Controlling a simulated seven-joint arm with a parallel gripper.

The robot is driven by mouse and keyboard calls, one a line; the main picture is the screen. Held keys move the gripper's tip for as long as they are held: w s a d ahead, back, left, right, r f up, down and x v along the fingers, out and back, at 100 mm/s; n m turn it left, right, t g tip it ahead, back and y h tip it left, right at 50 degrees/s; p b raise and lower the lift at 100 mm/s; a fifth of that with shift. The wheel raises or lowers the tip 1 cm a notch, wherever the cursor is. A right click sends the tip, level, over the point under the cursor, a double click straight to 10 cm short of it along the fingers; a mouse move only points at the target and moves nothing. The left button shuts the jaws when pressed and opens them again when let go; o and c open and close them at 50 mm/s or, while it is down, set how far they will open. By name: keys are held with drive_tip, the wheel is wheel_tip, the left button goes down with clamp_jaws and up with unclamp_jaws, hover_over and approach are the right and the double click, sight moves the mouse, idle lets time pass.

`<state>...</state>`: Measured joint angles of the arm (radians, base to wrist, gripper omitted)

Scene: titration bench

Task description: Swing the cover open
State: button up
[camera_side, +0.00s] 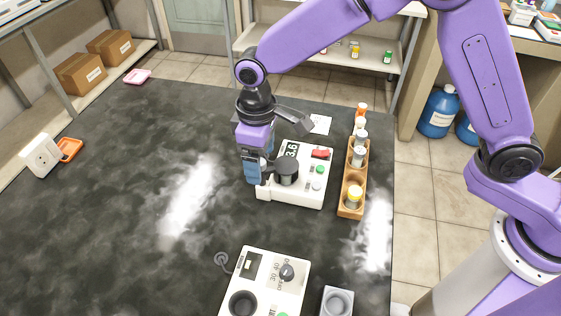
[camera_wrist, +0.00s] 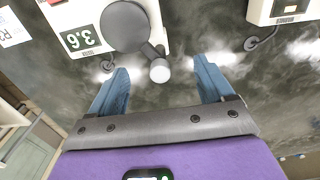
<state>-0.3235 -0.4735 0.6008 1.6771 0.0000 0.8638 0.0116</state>
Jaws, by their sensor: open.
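The cover (camera_side: 287,167) is a dark grey round lid on a white instrument (camera_side: 310,188) whose display reads 3.6. It appears shut, lying flat over the instrument's well. The wrist view shows the cover (camera_wrist: 124,27) at the top, with a short dark arm ending in a pale round knob (camera_wrist: 160,71). My gripper (camera_side: 256,180) points down at the left side of the instrument, beside the cover. In the wrist view my gripper (camera_wrist: 161,66) is open, with its blue fingers apart on either side of the knob. I see no contact; the side view hides the knob.
A wooden rack (camera_side: 346,206) with several small bottles stands right of the instrument. A second white device (camera_side: 262,262) with a dial and a grey square block (camera_side: 337,301) stand at the front. A white socket box (camera_side: 41,154) is far left. The dark bench (camera_side: 130,190) left of my gripper is clear.

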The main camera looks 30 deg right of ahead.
drive_tip(key=c, duration=1.4)
drive_tip(key=n, duration=0.5)
drive_tip(key=shift+n, duration=0.4)
drive_tip(key=n, duration=0.6)
drive_tip(key=shift+o, duration=0.2)
drive_tip(key=n, duration=1.2)
drive_tip(key=o, duration=1.4)
drive_tip(key=shift+c, duration=0.2)
